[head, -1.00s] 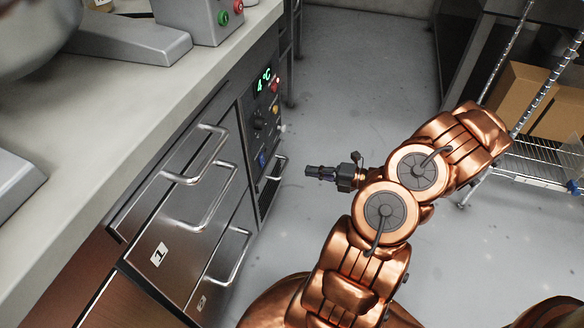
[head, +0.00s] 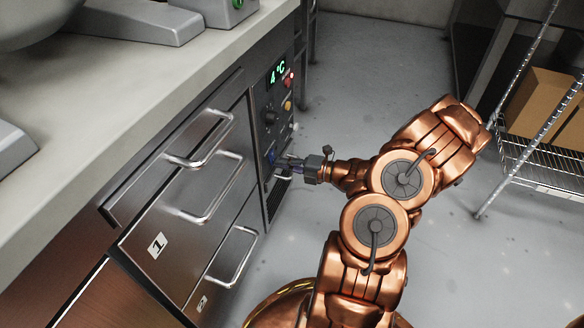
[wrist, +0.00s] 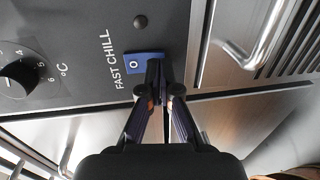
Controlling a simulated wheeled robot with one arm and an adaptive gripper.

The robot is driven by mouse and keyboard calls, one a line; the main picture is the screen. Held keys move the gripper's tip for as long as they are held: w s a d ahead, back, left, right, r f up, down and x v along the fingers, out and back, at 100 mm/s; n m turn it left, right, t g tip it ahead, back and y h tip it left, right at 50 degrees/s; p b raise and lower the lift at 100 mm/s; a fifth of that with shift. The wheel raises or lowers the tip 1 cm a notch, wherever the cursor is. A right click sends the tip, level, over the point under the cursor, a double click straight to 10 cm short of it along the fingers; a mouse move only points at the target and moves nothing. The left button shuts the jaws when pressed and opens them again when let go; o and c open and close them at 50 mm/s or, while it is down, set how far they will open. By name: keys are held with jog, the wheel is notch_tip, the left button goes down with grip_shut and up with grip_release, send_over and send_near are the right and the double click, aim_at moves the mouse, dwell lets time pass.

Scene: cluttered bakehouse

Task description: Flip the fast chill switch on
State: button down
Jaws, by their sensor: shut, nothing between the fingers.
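The fast chill switch (wrist: 146,62) is a blue rocker marked with an O, beside the printed words FAST CHILL in the wrist view. My gripper (wrist: 162,62) is shut and empty, and its tips overlap one end of the switch in that view. I cannot tell whether they touch it. In the head view my gripper (head: 284,160) is at the control panel (head: 264,115), and it largely hides the switch there. The lit display (head: 277,72) reads 4 °C.
A temperature dial (wrist: 18,78) sits on the panel, with red and amber lamps higher up. Steel drawers with bar handles (head: 208,190) are left of the panel. A wire shelf rack (head: 540,165) stands at the right. The floor between is clear.

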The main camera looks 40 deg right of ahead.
jog(key=shift+w+r, duration=0.1)
jog(key=shift+w, duration=0.05)
dwell(0.3)
jog(key=shift+w+r+p, duration=0.2)
jog(key=shift+r+p, duration=0.1)
jog(key=shift+p, duration=0.65)
jog(key=shift+a+f, duration=0.1)
jog(key=shift+f, duration=0.1)
jog(key=p+v, duration=0.3)
jog(key=p, duration=0.1)
jog(key=shift+f, duration=0.15)
jog(key=s+d+f+p, duration=0.1)
jog(key=s+d+p, duration=0.2)
jog(key=s, duration=0.6)
jog(key=d, duration=0.2)
jog(key=shift+s+d+f, duration=0.2)
jog(key=shift+d+f, duration=0.15)
jog(key=shift+f, duration=0.05)
